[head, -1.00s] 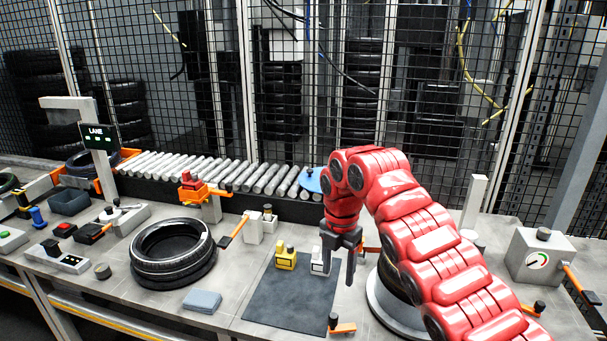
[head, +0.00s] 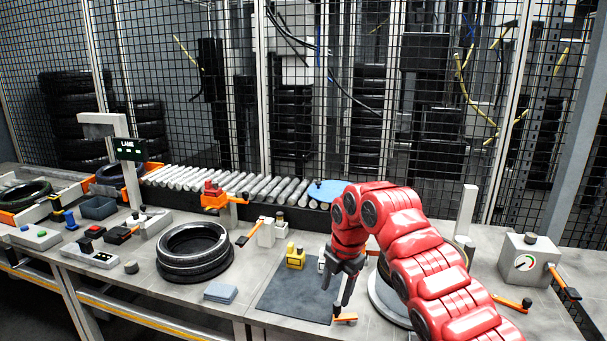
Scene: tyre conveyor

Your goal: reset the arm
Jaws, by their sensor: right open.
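My right arm (head: 425,255) is red and comes in from the lower right. Its gripper (head: 341,305) points down over the right side of the dark mat (head: 285,301), with its fingers apart and nothing seen between them. The fingertips are close to an orange-handled piece (head: 345,318) at the mat's right edge; I cannot tell whether they touch it. A white block (head: 322,262) is partly hidden behind the gripper. My left gripper is not in view.
A yellow block (head: 295,257) stands at the mat's back edge. The roller conveyor (head: 245,186) runs behind. A gauge box (head: 526,260) stands at right.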

